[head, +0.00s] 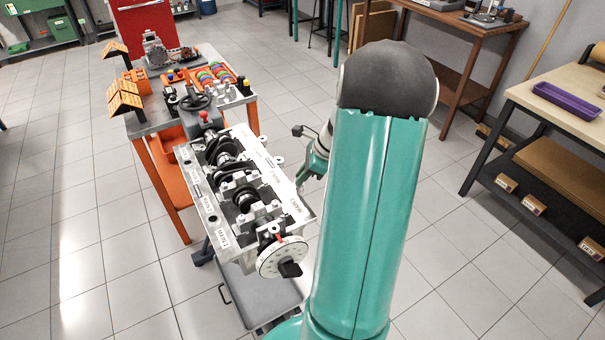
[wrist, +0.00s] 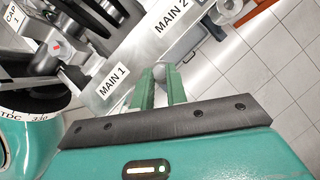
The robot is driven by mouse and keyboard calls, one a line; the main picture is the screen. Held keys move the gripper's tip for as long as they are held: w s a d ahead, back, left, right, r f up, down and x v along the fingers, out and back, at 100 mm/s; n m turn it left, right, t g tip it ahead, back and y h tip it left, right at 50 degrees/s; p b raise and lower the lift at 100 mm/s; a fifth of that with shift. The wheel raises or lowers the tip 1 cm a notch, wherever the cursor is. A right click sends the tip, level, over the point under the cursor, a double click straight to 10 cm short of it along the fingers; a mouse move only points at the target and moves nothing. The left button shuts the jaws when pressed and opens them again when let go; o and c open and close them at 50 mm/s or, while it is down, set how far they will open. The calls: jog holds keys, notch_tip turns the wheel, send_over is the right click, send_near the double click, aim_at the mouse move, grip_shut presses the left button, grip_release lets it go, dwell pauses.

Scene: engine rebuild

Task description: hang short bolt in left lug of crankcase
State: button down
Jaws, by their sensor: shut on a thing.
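The crankcase (head: 245,185) is a pale open block with the crankshaft in it, standing left of my arm in the head view. Its wall with MAIN 1 and MAIN 2 labels (wrist: 112,80) shows in the wrist view. My gripper (wrist: 160,77) is shut on a small grey rounded piece, seemingly the short bolt (wrist: 159,70), beside that wall. Most of the bolt is hidden between the green fingers. A small pale lug (head: 280,160) sticks out from the crankcase's right side. I cannot tell whether the bolt touches any lug. In the head view my arm hides much of the gripper.
A dial wheel (head: 282,257) is on the crankcase's near end. An orange-legged bench (head: 170,185) with parts and trays stands behind it. A wooden-topped bench (head: 550,95) with a purple tray (head: 566,100) is at the right. The tiled floor between is clear.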

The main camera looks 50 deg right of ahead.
jog(key=shift+f, duration=0.4)
jog(key=c, duration=1.6)
grip_release()
jog(key=shift+c, duration=0.2)
jog(key=shift+r, duration=0.6)
jog(key=shift+r, duration=0.35)
jog(key=shift+r, duration=0.55)
jog(key=o, duration=0.6)
jog(key=shift+c, duration=0.2)
